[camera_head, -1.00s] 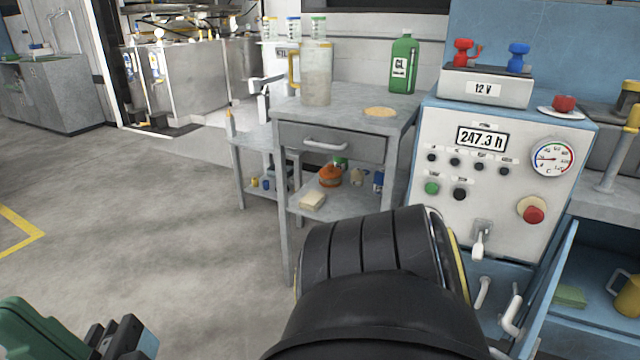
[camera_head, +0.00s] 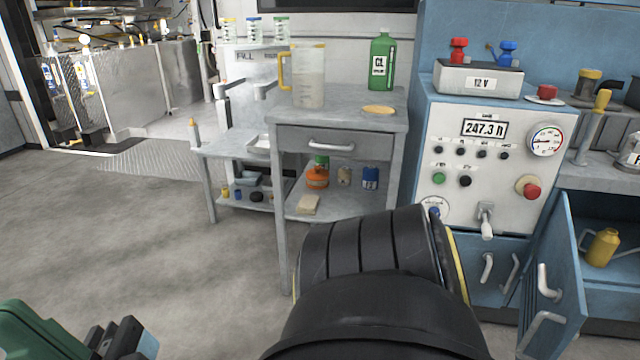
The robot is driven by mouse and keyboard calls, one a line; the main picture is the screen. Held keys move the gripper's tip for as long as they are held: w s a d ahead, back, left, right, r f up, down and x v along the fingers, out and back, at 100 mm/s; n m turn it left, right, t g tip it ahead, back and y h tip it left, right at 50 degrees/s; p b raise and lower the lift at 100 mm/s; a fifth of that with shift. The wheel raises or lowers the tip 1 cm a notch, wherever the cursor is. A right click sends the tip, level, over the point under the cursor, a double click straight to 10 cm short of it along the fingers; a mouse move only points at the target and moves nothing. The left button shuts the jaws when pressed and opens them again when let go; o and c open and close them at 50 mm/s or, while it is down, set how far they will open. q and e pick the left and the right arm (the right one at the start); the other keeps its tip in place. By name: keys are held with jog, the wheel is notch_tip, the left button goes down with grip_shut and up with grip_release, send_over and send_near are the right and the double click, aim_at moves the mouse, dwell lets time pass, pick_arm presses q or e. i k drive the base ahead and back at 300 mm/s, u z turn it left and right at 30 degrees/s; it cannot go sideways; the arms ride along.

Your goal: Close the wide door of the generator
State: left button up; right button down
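The generator (camera_head: 505,190) is a blue cabinet with a pale control panel, an hour display and a gauge, at the right of the head view. A blue door (camera_head: 562,265) with white handles stands swung open at its lower right, beside an open compartment (camera_head: 605,285). White handles (camera_head: 487,268) also show on the blue front below the panel. I cannot tell for sure which door is the wide one. My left gripper (camera_head: 122,342) is partly in view at the bottom left, far from the door; its fingertips are cut off. My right gripper is not in view.
A grey metal table (camera_head: 345,112) with a drawer stands left of the generator, holding a jug (camera_head: 308,80) and a green bottle (camera_head: 382,65). A yellow oil can (camera_head: 602,246) sits in the open compartment. My black arm link blocks the lower middle. Floor at left is clear.

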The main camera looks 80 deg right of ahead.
aim_at(546, 327)
jog(key=z, duration=4.1)
jog(key=k, duration=0.25)
jog(key=u, duration=0.65)
jog(key=i, duration=1.35)
jog(key=z, duration=2.95)
